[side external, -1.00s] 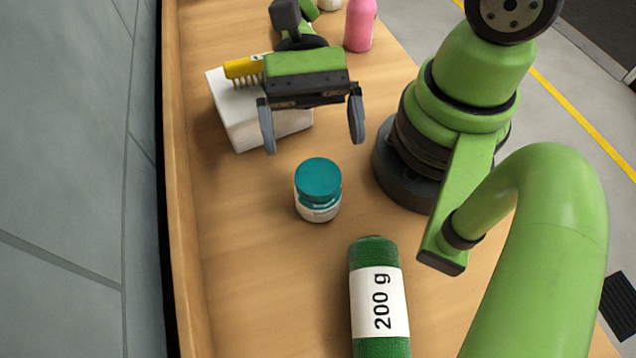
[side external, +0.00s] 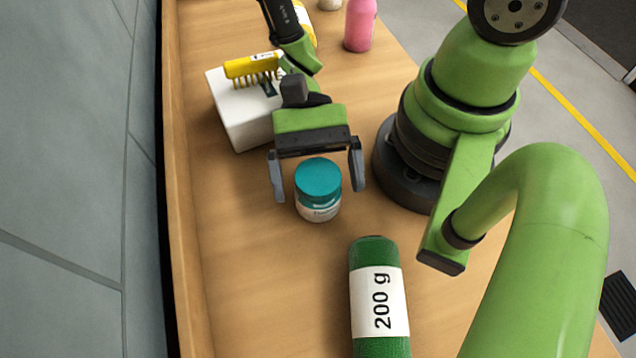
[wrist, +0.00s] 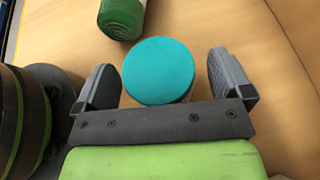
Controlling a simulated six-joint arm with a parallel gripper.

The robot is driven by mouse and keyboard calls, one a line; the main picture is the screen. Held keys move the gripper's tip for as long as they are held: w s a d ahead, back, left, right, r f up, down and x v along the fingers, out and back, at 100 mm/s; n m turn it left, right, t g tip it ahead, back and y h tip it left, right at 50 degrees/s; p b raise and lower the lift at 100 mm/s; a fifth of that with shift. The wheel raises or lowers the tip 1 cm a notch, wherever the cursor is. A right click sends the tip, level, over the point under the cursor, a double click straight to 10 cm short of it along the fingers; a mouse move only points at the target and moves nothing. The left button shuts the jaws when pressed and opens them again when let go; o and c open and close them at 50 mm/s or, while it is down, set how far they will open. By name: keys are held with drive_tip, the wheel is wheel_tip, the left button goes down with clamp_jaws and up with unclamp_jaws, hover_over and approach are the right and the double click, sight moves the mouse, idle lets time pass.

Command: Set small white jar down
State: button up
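The small white jar (side external: 318,207) stands upright on the wooden counter (side external: 250,270), with a teal lid (side external: 318,178) on top. My gripper (side external: 318,190) is open, its two fingers on either side of the jar. In the wrist view the teal lid (wrist: 158,70) sits between the fingertips of my gripper (wrist: 162,75), with a gap on both sides. Most of the jar's white body is hidden under the lid there.
A green cylinder labelled 200 g (side external: 378,300) lies close in front of the jar. A white box (side external: 242,115) with a yellow comb (side external: 252,67) on it is behind left. A pink bottle (side external: 360,25) stands at the back. Counter left of the jar is clear.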

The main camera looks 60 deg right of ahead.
drive_tip(key=c, duration=1.1)
drive_tip(key=shift+r, duration=0.15)
